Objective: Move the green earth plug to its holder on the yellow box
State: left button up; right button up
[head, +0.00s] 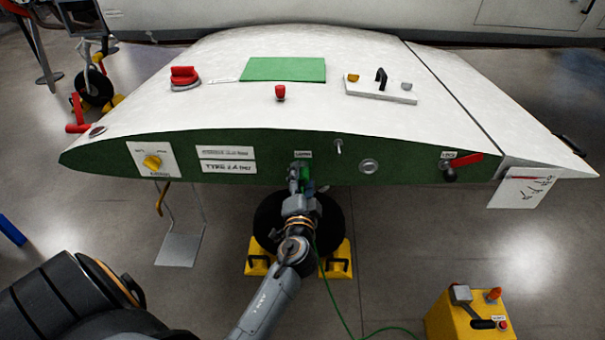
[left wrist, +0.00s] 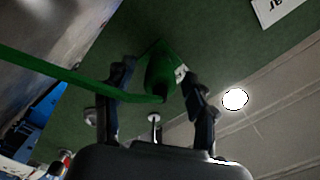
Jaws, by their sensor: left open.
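The green earth plug (left wrist: 160,75) sits at the green front face of the white wing-like panel, with its green cable running off to the left in the left wrist view. In the head view the plug (head: 308,180) shows partly behind my left gripper (head: 300,172), under a small label. My left gripper is open, with one finger on each side of the plug in the left wrist view (left wrist: 155,95). I cannot tell whether the fingers touch it. The yellow box (head: 465,317) stands on the floor at the lower right. Its holder for the plug is not clear to see. My right gripper is not in view.
The green cable (head: 330,285) hangs down and runs along the floor toward the yellow box. Yellow chocks (head: 337,262) and a dark wheel stand below the panel. A red-handled lever (head: 464,163) and a yellow knob (head: 152,162) stick out of the panel face.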

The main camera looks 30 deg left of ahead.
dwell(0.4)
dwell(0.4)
pick_arm(q)
grip_shut()
